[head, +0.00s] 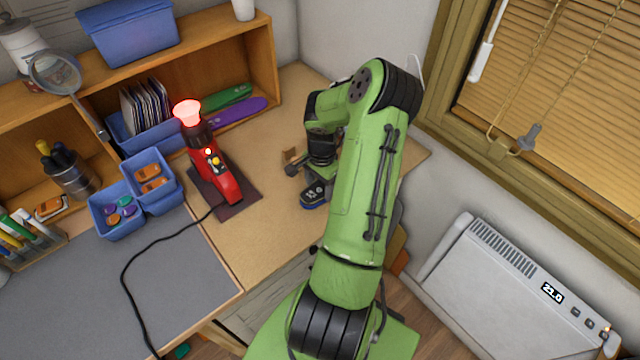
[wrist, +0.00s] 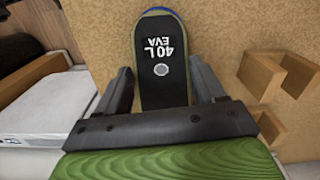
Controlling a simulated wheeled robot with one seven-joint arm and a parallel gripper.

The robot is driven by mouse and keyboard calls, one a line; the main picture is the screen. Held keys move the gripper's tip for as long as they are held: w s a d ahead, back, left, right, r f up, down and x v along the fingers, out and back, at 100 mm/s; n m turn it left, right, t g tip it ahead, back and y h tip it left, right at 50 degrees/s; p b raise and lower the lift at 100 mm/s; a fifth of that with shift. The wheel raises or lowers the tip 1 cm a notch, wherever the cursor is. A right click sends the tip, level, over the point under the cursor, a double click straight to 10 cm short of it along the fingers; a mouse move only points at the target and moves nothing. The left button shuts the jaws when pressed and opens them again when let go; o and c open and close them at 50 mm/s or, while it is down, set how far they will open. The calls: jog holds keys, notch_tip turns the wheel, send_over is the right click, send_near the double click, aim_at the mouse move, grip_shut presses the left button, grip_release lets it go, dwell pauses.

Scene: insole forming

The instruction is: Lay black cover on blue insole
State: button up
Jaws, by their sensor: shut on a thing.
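The black cover (wrist: 162,50) has a rounded end, an olive rim and a white "40 L EVA" label, with a small pale round spot below it. My gripper (wrist: 160,68) has its fingers on both long sides of the cover and is shut on it. A thin blue edge, likely the blue insole (wrist: 157,11), shows just beyond the cover's far end. The rest of the blue is hidden. In the head view the blue edge (head: 314,206) and the dark cover (head: 312,194) show below my gripper (head: 306,176), near the wooden table's right side. I cannot tell whether cover and insole touch.
A notched wooden block (wrist: 255,76) stands just right of the cover. A red heat tool (head: 222,172) with a glowing top stands on a dark base to the left, its cord (head: 128,262) crossing the grey mat (head: 190,265). Blue bins (head: 118,212) stand farther left.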

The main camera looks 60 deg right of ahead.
jog(key=o, duration=1)
jog(key=shift+o, duration=0.3)
jog(key=shift+r, duration=0.1)
notch_tip(320, 180, up, 9)
jog(key=p, duration=0.6)
jog(key=shift+p, duration=0.3)
